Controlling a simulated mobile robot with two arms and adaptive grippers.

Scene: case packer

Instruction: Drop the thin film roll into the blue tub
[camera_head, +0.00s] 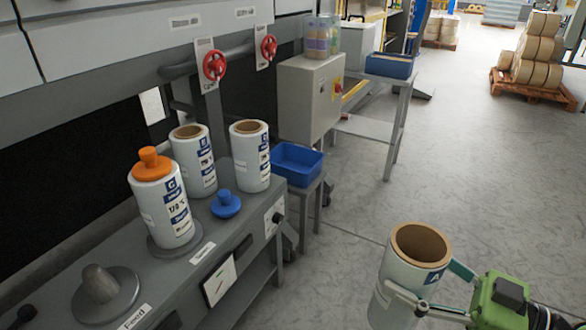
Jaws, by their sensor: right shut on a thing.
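My right gripper (452,290) is shut on a white film roll (399,283) with a brown core and a blue "A" label. It holds the roll upright over the floor at the lower right. The blue tub (297,164) stands on a small stand beyond the machine bench, to the upper left of the held roll, and looks empty. Other film rolls stand on the bench: one with an orange knob on top (160,205), and two with open cores, a left one (194,162) and a right one (250,157). My left gripper is not in view.
The grey bench (130,285) holds a blue knob (225,204) and an empty grey spindle (104,293). A grey control box (309,97) rises behind the tub. A metal side table (375,128) stands farther back. The floor between the bench and the held roll is clear.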

